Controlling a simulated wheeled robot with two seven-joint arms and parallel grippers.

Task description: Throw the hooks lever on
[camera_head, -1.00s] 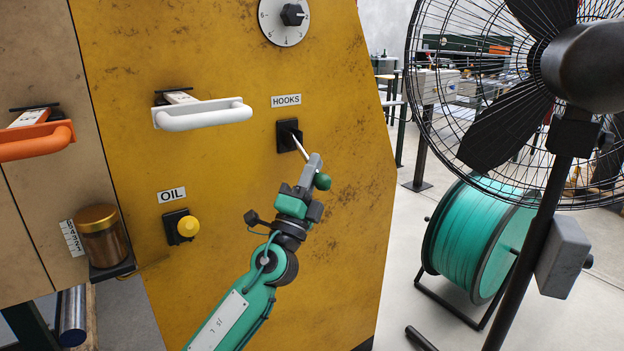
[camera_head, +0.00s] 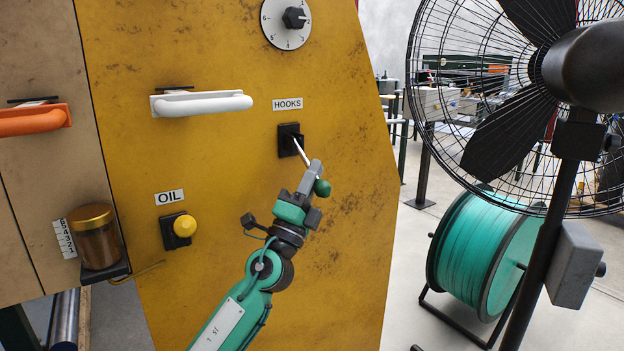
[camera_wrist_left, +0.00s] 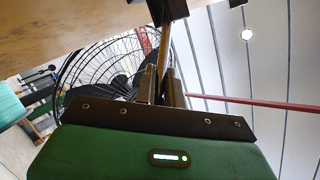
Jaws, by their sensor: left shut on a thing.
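The hooks lever (camera_head: 300,151) is a thin metal rod coming out of a black square mount (camera_head: 288,139) on the yellow panel, below the HOOKS label (camera_head: 287,104). The rod slopes down and to the right, and a green ball knob (camera_head: 322,187) shows beside my fingers. My left gripper (camera_head: 312,175) is shut on the lever near the knob, partly hiding the rod. In the left wrist view the rod (camera_wrist_left: 164,42) runs to between the fingers of my left gripper (camera_wrist_left: 162,85). My right gripper is out of view.
The yellow panel also carries a dial (camera_head: 286,22), a white handle (camera_head: 200,104) and a yellow OIL button (camera_head: 184,226). An orange handle (camera_head: 35,119) and a brass-capped jar (camera_head: 97,240) are at left. A black fan (camera_head: 500,130) and a teal reel (camera_head: 480,255) stand at right.

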